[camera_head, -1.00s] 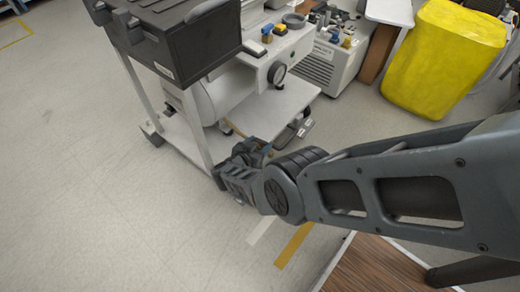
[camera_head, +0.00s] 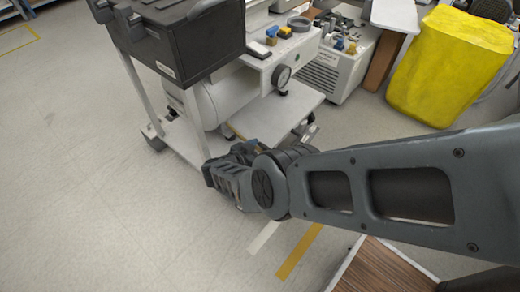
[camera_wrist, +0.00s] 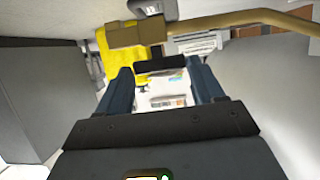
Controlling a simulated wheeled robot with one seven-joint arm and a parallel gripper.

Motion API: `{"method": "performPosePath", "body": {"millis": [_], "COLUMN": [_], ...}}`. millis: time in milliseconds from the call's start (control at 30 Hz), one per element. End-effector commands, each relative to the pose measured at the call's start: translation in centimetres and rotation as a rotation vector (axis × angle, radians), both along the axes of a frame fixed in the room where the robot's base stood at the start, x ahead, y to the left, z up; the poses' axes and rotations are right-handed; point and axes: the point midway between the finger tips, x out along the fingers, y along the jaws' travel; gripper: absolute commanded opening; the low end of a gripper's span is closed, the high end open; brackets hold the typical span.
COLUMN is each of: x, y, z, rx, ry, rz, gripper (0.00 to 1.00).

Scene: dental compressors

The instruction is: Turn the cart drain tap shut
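In the wrist view a brass block (camera_wrist: 137,33) with a brass pipe (camera_wrist: 245,19) running right from it lies just beyond my fingertips; it looks like the drain tap's fitting. A short dark bar (camera_wrist: 160,63) shows between the fingertips of my gripper (camera_wrist: 162,72); I cannot tell if it is the tap's handle or touches the fingers. The two fingers stand apart. In the head view my gripper is low beside the cart (camera_head: 185,135), under the white tank (camera_head: 222,98), mostly hidden by my own wrist. The tap is not visible there.
A yellow-covered object (camera_head: 447,65) stands at the back right. A wood-topped surface (camera_head: 385,268) is at the lower right. Open floor (camera_head: 70,190) lies to the left.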

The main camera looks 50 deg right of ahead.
Motion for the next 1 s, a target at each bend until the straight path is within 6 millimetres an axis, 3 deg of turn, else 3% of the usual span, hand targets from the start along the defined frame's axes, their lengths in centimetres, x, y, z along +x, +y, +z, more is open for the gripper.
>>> {"method": "performPosePath", "body": {"millis": [200,533,1000], "x": [0.0,0.0,-0.1], "y": [0.0,0.5,6.6], "z": [0.0,0.2,2.8], "rx": [0.002,0.003,0.002], "ry": [0.001,0.001,0.0], "rz": [0.001,0.004,0.003], "gripper": [0.89,0.89,0.89]}}
